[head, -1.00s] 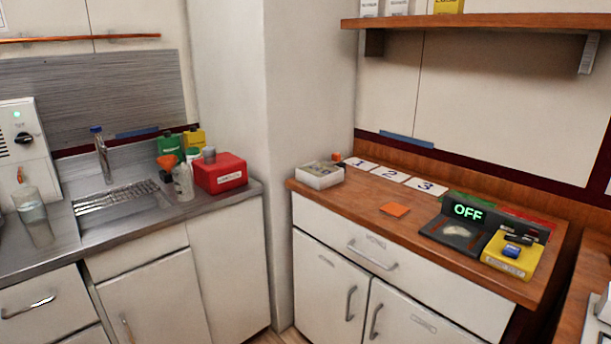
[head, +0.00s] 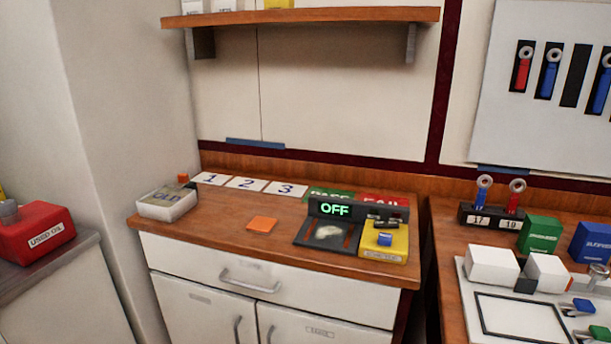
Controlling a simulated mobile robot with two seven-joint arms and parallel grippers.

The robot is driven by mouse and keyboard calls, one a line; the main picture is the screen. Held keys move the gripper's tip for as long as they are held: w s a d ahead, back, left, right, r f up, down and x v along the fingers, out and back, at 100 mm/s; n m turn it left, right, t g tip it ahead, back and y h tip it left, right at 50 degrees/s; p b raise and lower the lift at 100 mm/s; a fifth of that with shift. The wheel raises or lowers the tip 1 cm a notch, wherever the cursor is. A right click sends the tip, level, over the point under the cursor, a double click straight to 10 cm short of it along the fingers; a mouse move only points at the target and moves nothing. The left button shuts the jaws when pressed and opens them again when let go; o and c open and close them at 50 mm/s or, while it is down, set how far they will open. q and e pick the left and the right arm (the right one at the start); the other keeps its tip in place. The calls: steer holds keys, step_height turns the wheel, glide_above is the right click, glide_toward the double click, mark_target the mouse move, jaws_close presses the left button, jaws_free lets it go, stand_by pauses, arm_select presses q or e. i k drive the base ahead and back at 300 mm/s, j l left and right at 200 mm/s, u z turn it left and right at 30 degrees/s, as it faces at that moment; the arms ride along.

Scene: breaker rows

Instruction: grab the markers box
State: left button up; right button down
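No box label in view reads clearly as markers, so I cannot tell which one is the markers box. A green box (head: 540,235) and a blue box (head: 592,243) with small unreadable labels stand on the right bench. On the wall shelf, two white boxes (head: 193,6) (head: 224,5) and a yellow box (head: 279,4) are cut off by the top edge. Neither of my grippers is in view.
The wooden counter (head: 215,228) holds a white tray (head: 167,203), numbered cards (head: 246,183), an orange square (head: 262,224), a device reading OFF (head: 335,210) and a yellow block (head: 384,242). White blocks (head: 492,265) crowd the right bench. A red can (head: 36,232) stands left.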

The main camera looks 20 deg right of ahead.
mark_target(541, 234)
steer(key=i+z, duration=0.1)
steer(key=z, duration=0.35)
steer(key=i+j+z, duration=0.1)
steer(key=z, duration=0.35)
steer(key=j+z, duration=0.2)
steer(key=z, duration=0.25)
steer(key=i+j+z, duration=0.1)
steer(key=z, duration=0.4)
steer(key=j+z, duration=0.25)
steer(key=z, duration=0.2)
steer(key=j+z, duration=0.25)
steer(key=z, duration=0.25)
steer(key=i+j+z, duration=0.1)
steer(key=j+z, duration=0.2)
steer(key=z, duration=0.15)
